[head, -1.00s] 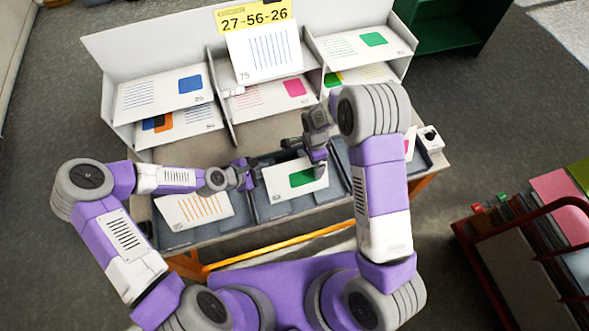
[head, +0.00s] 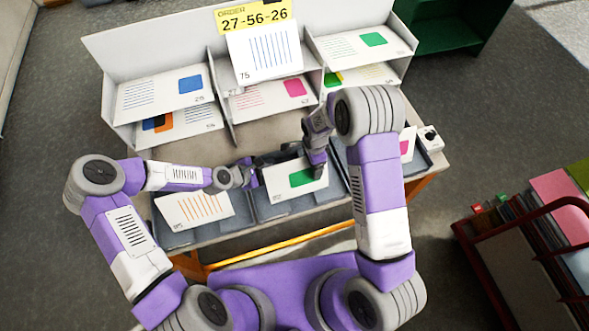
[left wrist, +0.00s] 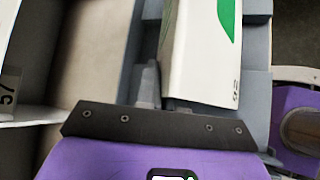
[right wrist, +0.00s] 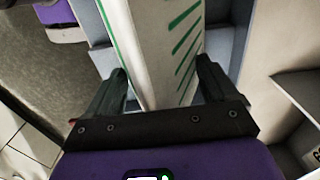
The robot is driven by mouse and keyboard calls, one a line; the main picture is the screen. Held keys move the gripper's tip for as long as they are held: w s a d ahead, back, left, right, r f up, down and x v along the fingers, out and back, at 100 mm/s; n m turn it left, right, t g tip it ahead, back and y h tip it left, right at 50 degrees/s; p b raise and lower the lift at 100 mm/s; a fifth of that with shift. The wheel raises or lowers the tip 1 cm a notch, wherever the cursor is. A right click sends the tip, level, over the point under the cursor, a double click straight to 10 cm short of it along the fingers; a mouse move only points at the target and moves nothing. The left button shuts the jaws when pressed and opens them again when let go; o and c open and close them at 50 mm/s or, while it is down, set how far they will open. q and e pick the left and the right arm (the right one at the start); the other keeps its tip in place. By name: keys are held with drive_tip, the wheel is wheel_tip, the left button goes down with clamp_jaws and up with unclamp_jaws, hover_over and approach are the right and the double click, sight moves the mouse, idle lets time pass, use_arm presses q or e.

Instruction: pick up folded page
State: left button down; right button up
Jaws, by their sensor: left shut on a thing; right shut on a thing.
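The folded page (head: 288,187), white with a green square, stands in the middle of the worktable over a grey tray. My left gripper (head: 258,172) is shut on its left edge. My right gripper (head: 316,165) is shut on its upper right side. In the left wrist view the page (left wrist: 203,70) shows part of the green patch and a number; one finger shows beside it, the other is hidden. In the right wrist view the page (right wrist: 160,50) runs between both fingers, with green stripes on its face.
A page with orange lines (head: 196,210) lies in the left tray; a page with a magenta patch (head: 407,143) is at the right, partly behind my arm. A white rack (head: 120,118) holds several pages under a yellow order sign (head: 252,17). A small white device (head: 430,138) sits at the right end.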

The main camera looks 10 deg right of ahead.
use_arm(q)
drive_tip(key=shift+r, duration=0.15)
use_arm(e)
drive_tip(key=shift+r, duration=0.15)
use_arm(q)
wheel_tip(320, 180, up, 5)
drive_tip(key=p, duration=0.5)
use_arm(e)
wheel_tip(320, 180, up, 5)
drive_tip(key=shift+f, duration=0.1)
use_arm(q)
drive_tip(key=shift+f, duration=0.2)
use_arm(e)
drive_tip(key=shift+f, duration=0.1)
